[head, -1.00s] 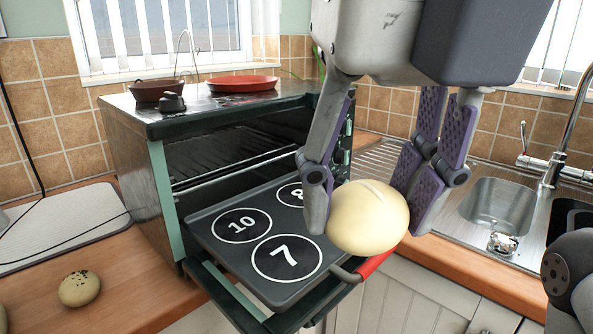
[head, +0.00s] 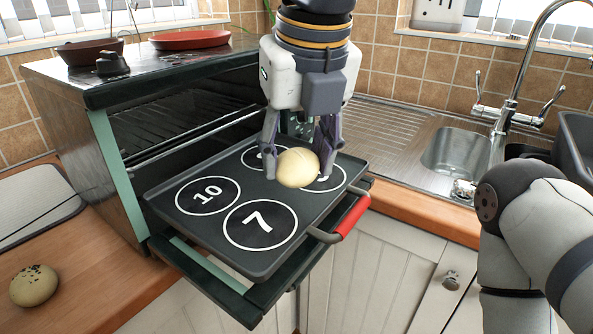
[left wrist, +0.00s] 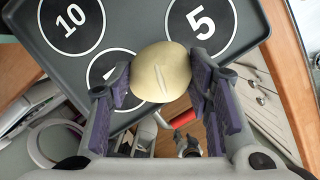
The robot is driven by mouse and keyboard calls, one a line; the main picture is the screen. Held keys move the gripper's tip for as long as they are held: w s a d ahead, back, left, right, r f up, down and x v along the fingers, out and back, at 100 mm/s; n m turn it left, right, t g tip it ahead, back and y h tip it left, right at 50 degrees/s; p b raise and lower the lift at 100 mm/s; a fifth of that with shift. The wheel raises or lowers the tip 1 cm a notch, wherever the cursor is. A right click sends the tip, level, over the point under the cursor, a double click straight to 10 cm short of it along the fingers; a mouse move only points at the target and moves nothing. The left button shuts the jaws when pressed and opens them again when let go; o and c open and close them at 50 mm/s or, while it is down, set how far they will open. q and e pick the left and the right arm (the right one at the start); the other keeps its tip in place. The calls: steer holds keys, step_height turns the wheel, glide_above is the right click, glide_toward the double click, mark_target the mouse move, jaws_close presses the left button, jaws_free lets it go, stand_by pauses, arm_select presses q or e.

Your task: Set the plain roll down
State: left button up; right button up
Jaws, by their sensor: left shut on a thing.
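The plain roll (head: 298,168) is pale and smooth, with a slit that shows in the left wrist view (left wrist: 161,72). My left gripper (head: 298,160) is shut on it, a finger on each side, and points down over the dark tray (head: 266,262). The roll appears held above the tray; the exact gap cannot be told. The tray has white numbered circles: 10 (head: 208,195) and 7 (head: 260,225) are clear in the head view. 5 (left wrist: 200,22) shows in the left wrist view. The roll and fingers partly cover the back circles. My right gripper is out of view.
The tray rests at the open front of a green oven (head: 115,160); a red handle (head: 353,217) sticks out at its right. A seeded roll (head: 33,285) lies on the left counter. The sink (head: 455,150) and tap (head: 510,100) are at right.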

mark_target(297, 178)
arm_select(q)
steer(key=shift+s+x, duration=0.1)
steer(key=shift+x, duration=0.8)
steer(key=shift+s+x, duration=0.15)
steer(key=shift+x, duration=0.8)
steer(key=shift+d+f, duration=0.1)
steer(key=shift+f, duration=0.05)
steer(key=o, duration=1.1)
steer(key=shift+o, duration=0.2)
steer(key=v, duration=1.2)
